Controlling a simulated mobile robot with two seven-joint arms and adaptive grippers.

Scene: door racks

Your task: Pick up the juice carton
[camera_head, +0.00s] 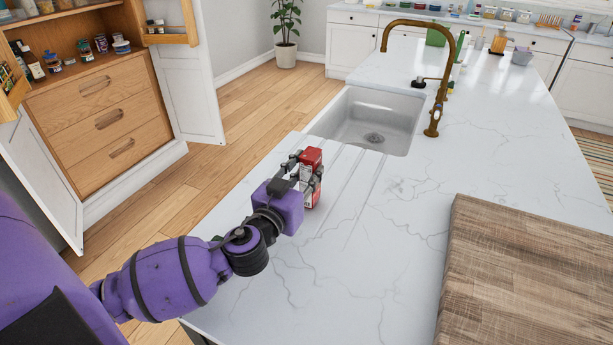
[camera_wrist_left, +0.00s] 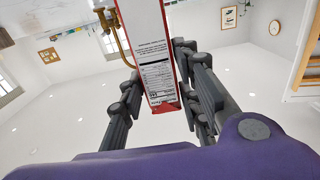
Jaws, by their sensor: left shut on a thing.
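The juice carton (camera_head: 311,157) is red and white and stands about upright by the drainage grooves of the white counter, just this side of the sink. My left gripper (camera_head: 306,178) is shut on it, with dark fingers on either side. In the left wrist view the carton (camera_wrist_left: 155,60) shows its white panel with black print and a red edge between the two fingers (camera_wrist_left: 160,82). Part of the carton is hidden by the fingers in the head view. I cannot tell whether its base touches the counter. My right gripper is not in view.
The sink (camera_head: 370,118) lies just beyond the carton, with a brass faucet (camera_head: 437,85) to its right. A wooden cutting board (camera_head: 530,275) lies at the right front. The counter between board and carton is clear. An open cabinet (camera_head: 105,100) stands at the left.

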